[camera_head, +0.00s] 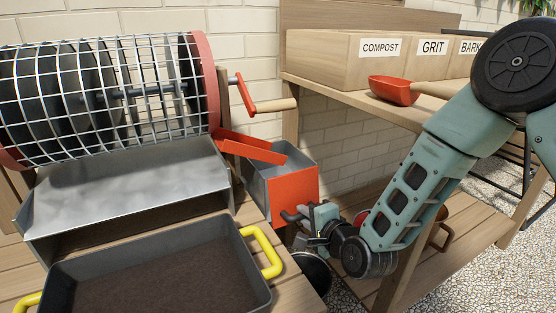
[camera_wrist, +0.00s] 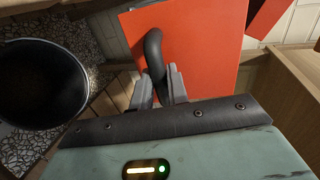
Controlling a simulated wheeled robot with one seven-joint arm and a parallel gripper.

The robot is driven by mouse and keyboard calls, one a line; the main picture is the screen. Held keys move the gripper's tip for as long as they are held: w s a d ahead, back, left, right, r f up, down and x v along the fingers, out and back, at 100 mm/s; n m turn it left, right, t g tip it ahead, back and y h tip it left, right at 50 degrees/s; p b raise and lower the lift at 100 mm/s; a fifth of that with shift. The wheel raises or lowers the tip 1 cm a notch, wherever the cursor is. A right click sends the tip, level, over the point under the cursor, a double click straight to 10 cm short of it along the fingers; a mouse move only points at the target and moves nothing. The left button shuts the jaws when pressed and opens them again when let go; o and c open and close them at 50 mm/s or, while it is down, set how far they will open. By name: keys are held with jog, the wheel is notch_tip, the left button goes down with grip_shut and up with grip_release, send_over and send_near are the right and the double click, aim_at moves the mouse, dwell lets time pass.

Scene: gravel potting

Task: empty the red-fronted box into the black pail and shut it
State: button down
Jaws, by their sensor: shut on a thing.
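The red-fronted box (camera_head: 293,195) has grey metal sides and sits beside the sieve drum's end, its top open. Its red front (camera_wrist: 195,45) fills the upper middle of the wrist view. My gripper (camera_head: 308,222) is shut on the dark curved handle (camera_wrist: 154,48) on that front; the fingers also show in the wrist view (camera_wrist: 160,90). The black pail (camera_head: 313,272) is below the box, partly hidden by the bench and my gripper. In the wrist view the pail (camera_wrist: 42,82) is at left, its inside dark. What the box holds cannot be seen.
A red flap (camera_head: 250,148) slopes above the box next to the wire drum (camera_head: 110,95) with its crank (camera_head: 262,102). A grey tray of soil (camera_head: 150,245) with yellow handles is in front.

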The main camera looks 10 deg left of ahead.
jog(key=shift+w+f, duration=0.7)
jog(key=shift+w, duration=0.1)
jog(key=shift+b, duration=0.3)
jog(key=shift+f, duration=0.1)
jog(key=c, duration=1)
grip_release()
jog(key=shift+w+a, duration=0.1)
jog(key=shift+a, duration=0.1)
jog(key=shift+s+r, duration=0.4)
jog(key=shift+s, duration=0.05)
jog(key=p+v, duration=0.2)
jog(key=v, duration=0.6)
